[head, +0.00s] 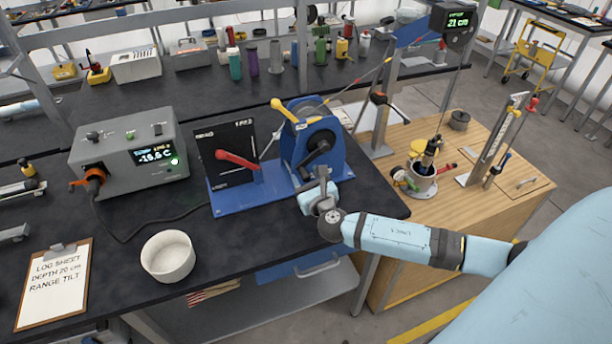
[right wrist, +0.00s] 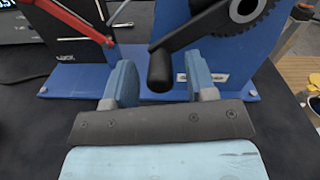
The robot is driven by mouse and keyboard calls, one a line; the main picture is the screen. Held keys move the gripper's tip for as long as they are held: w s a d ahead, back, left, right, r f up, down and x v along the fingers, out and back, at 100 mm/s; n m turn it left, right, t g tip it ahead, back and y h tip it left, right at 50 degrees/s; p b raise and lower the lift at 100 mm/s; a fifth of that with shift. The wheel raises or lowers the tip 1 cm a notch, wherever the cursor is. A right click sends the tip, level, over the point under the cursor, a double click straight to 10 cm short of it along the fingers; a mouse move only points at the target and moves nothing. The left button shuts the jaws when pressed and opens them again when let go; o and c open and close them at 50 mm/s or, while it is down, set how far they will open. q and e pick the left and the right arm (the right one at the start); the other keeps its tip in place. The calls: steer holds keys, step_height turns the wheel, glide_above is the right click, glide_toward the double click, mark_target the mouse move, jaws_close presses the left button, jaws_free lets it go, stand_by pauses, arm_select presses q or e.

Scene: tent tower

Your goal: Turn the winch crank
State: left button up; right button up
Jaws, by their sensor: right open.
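The blue winch (head: 335,140) stands on a blue base plate (head: 228,203) at the right end of the black bench. Its black crank (head: 318,149) faces me; in the right wrist view the crank (right wrist: 190,32) slopes down left to a black knob (right wrist: 160,72). My right gripper (head: 322,178) is just in front of the winch, below the crank. Its two blue-grey fingers are apart, and in the right wrist view the gripper (right wrist: 161,78) has the knob appearing between them, with no visible contact. My left gripper is not in view.
A black panel with a red lever (head: 237,159) stands left of the winch; the lever also shows in the right wrist view (right wrist: 75,18). A white bowl (head: 168,256), grey meter box (head: 130,152) and clipboard (head: 55,285) lie further left. A wooden cart (head: 530,180) stands right.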

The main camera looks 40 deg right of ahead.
steer(key=shift+w, duration=0.15)
jaws_close()
steer(key=r+m, duration=0.1)
steer(key=a+r+m, duration=0.1)
steer(key=m, duration=0.1)
steer(key=shift+w+a+r+m, duration=0.1)
steer(key=shift+r+m, duration=0.05)
steer(key=shift+m, duration=0.15)
steer(key=shift+a+r+m, duration=0.1)
steer(key=shift+r+m, duration=0.35)
steer(key=shift+m, duration=0.25)
jaws_free()
steer(key=shift+s+a+f+b, duration=0.1)
steer(key=shift+s+b, duration=0.2)
steer(key=shift+s, duration=0.1)
steer(key=b+v, duration=0.2)
steer(key=v, duration=1.1)
